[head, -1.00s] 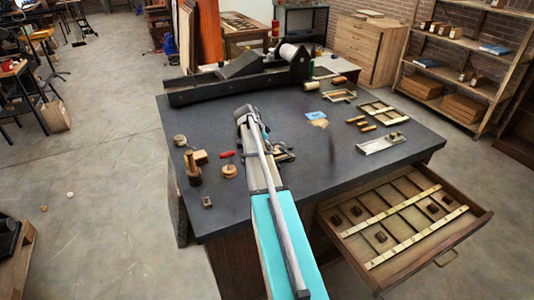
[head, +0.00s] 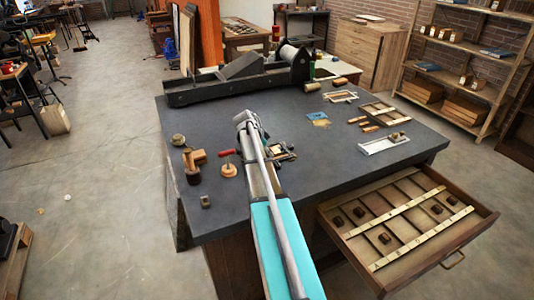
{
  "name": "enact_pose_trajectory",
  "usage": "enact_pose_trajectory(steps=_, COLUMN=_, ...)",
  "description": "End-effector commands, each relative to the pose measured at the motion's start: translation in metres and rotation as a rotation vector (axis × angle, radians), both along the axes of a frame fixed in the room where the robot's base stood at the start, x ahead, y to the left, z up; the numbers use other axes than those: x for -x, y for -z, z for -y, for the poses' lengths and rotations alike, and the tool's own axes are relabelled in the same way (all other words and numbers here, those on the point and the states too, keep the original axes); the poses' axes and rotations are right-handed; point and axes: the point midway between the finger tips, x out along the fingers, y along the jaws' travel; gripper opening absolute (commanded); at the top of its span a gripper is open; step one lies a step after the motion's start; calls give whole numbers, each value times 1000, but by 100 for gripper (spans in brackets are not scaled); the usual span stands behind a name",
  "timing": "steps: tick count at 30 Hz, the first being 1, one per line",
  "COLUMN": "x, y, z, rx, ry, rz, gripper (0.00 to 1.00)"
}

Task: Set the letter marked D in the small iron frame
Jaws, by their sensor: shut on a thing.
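My arm reaches from the bottom edge over the dark table, and its forearm and wrist hide most of my gripper (head: 272,148). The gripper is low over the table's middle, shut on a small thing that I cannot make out. A small dark frame-like piece with tan parts (head: 287,153) lies right beside it; I cannot tell whether they touch. Small dark brown blocks (head: 385,238) sit in the open drawer (head: 474,225), and another small block (head: 206,201) stands at the table's front left.
A long press (head: 235,84) spans the back.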

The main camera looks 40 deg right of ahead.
Motion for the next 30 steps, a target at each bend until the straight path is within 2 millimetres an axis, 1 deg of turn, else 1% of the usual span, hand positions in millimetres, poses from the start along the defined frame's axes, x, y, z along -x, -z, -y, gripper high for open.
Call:
enact_pose_trajectory(steps=8, x=0, y=4, z=0, rx=0, ry=0, rz=0, gripper=31)
enact_pose_trajectory(steps=9, x=0, y=4, z=0, rx=0, ry=0, rz=0, gripper=58)
enact_pose_trajectory(steps=14, x=0, y=3, z=1, rx=0, ry=1, rz=0, gripper=87)
enact_pose_trajectory(steps=15, x=0, y=3, z=1, rx=0, ry=1, rz=0, gripper=90)
enact_pose_trajectory(steps=30, x=1, y=1, z=1, rx=0, ry=1, rz=0, gripper=90)
